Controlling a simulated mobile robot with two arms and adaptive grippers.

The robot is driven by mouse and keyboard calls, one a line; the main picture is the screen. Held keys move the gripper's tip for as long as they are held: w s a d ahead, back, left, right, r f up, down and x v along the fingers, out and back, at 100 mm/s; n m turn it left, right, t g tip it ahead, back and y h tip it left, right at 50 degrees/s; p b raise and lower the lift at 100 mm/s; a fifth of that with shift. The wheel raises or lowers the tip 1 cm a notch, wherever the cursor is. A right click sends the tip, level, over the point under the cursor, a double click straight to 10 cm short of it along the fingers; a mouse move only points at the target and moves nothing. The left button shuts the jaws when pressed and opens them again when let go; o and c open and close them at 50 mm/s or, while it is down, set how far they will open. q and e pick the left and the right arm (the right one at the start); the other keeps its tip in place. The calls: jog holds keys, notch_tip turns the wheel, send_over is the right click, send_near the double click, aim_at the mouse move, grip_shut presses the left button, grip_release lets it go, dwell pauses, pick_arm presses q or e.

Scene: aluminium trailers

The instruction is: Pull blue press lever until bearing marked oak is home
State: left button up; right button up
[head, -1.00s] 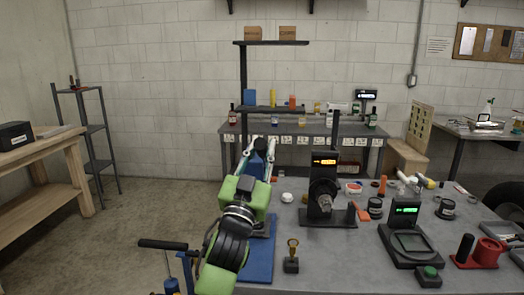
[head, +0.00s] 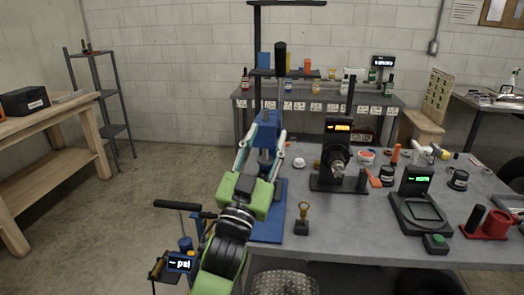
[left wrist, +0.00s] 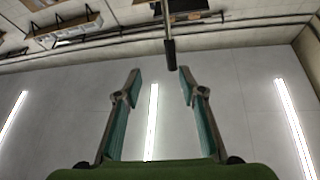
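The blue press (head: 267,130) stands on a blue base plate at the left edge of the grey table. Its lever has a pale rod and a black handle (head: 280,56) standing nearly upright. My left gripper (head: 263,136), green with pale fingers, is in front of the press in the head view. In the left wrist view the fingers (left wrist: 158,78) are spread and empty. The black handle (left wrist: 170,52) shows beyond the fingertips, between their lines, nearer the right one. No oak marking or bearing can be made out; my arm hides part of the press. My right gripper is not in view.
Right of the press stand a black device with an orange display (head: 338,153) and a black stand with a green display (head: 416,195). A small brass-topped piece (head: 302,221) is near the front edge. A pump with a "psi" display (head: 181,262) stands left of my arm.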

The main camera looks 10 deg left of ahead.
pick_arm(q)
jog(key=v, duration=0.3)
jog(key=shift+s+f, duration=0.1)
jog(key=shift+s, duration=0.05)
jog(key=shift+f, duration=0.1)
